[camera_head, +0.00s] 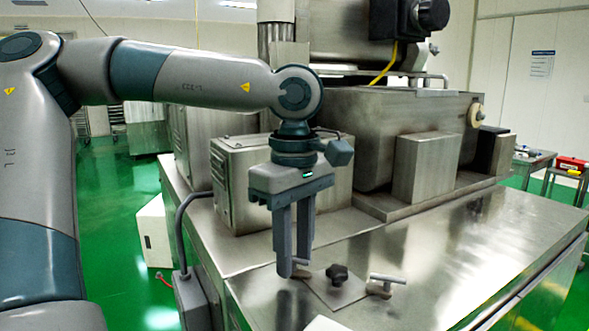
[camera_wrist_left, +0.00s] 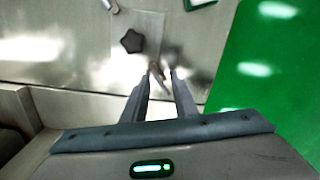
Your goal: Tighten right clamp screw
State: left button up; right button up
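A flat metal plate (camera_head: 325,292) lies on the steel table top with a black star knob (camera_head: 337,273) at its middle. A clamp screw with a metal T-handle (camera_head: 387,280) is at the plate's right end. Another clamp screw (camera_head: 300,269) is at its left end, partly hidden by my left gripper (camera_head: 293,270). That gripper points down over the left-end screw, its two fingers apart. In the left wrist view the fingertips (camera_wrist_left: 162,68) are on either side of or just above this screw's handle (camera_wrist_left: 157,70); contact is unclear. The knob (camera_wrist_left: 131,41) also shows there. My right gripper is not in view.
The large steel machine (camera_head: 400,140) stands behind the plate, with a box-shaped housing (camera_head: 240,175) behind my left gripper. A grey control box and conduit (camera_head: 190,295) are at the table's left edge. The table top (camera_head: 480,230) is clear at right.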

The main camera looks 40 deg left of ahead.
pick_arm(q)
notch_tip(320, 180, up, 17)
dwell(0.5)
dwell(0.7)
